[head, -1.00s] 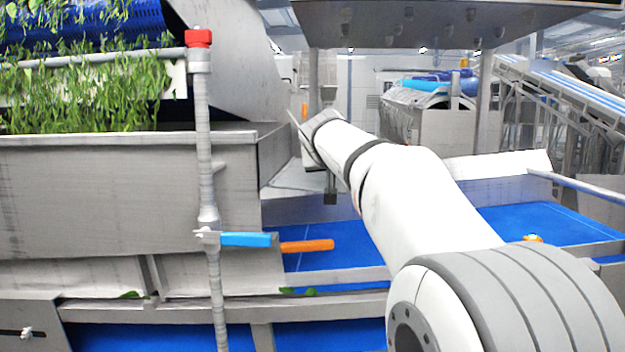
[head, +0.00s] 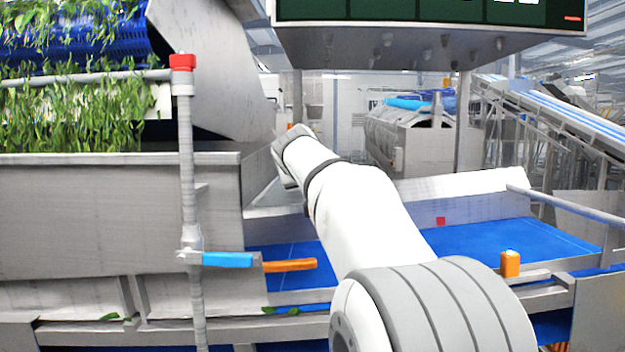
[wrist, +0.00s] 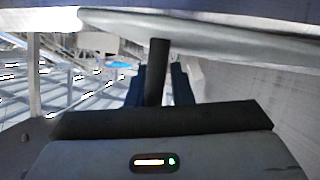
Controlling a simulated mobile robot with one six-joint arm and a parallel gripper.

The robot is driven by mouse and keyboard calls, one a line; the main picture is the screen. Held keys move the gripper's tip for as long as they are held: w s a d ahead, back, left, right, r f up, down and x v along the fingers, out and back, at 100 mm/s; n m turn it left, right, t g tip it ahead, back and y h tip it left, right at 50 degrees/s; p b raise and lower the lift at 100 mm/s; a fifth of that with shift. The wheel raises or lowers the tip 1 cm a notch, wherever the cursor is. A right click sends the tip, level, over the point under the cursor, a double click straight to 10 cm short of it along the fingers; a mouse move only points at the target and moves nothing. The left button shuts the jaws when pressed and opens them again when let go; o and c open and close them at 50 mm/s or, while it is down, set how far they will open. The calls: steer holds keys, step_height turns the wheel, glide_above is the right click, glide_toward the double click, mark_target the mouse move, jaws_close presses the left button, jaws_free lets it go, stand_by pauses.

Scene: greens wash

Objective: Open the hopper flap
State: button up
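The hopper (head: 110,215) is a grey metal bin full of green leaves at the left of the head view. I cannot tell for certain which of its panels is the flap. A grey post (head: 187,150) with a red cap stands before it. A blue lever (head: 228,260) sticks out right from the post, with an orange handle (head: 290,265) just beyond it. My gripper is hidden beyond my arm in the head view.
A blue conveyor belt (head: 490,244) runs below and right of the hopper. An orange block (head: 510,263) stands on its near edge. A display panel (head: 430,10) hangs overhead. A pale rail (wrist: 230,38) crosses the top of the wrist view.

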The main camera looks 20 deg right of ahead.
steer(key=shift+s+r, duration=0.1)
steer(key=shift+s, duration=0.05)
steer(key=b+v, duration=0.2)
steer(key=v, duration=0.5)
steer(key=shift+s+a+r, duration=0.1)
steer(key=shift+s+a, duration=0.1)
steer(key=shift+s, duration=0.05)
